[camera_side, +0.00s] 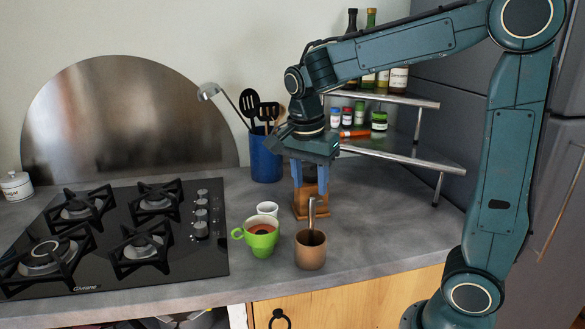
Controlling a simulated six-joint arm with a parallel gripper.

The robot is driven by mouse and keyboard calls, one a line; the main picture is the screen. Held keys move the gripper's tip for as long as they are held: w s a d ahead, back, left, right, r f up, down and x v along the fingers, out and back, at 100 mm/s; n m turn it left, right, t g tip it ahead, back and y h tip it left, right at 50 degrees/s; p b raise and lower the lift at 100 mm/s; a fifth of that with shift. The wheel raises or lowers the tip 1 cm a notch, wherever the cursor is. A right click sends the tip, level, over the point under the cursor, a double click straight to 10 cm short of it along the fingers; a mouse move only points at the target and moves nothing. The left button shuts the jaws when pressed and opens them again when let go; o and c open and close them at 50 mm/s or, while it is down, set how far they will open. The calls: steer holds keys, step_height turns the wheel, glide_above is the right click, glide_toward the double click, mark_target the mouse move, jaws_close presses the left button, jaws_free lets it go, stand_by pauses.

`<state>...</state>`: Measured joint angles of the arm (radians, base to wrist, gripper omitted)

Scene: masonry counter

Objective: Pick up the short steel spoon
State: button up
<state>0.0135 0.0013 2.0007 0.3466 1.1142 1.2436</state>
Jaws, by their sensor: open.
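A steel spoon (312,212) stands upright in a brown cup (310,252) near the counter's front edge, its handle rising above the rim. Its lower part is hidden inside the cup. My gripper (310,188) points down with its blue fingers open.
A green mug (261,242) with brown liquid and a small white cup (267,208) stand left of the brown cup. A blue utensil holder (265,158) is behind. The gas hob (110,235) fills the left. A metal corner shelf (405,155) stands behind right. Counter right of the brown cup is clear.

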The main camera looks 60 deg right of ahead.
mark_target(311, 199)
steer(key=shift+d+f, duration=0.15)
steer(key=shift+f, duration=0.95)
steer(key=shift+f, duration=0.1)
steer(key=shift+d+f, duration=0.25)
steer(key=shift+f, duration=1)
steer(key=shift+d+f, duration=0.2)
steer(key=shift+f, duration=1.05)
jaws_close()
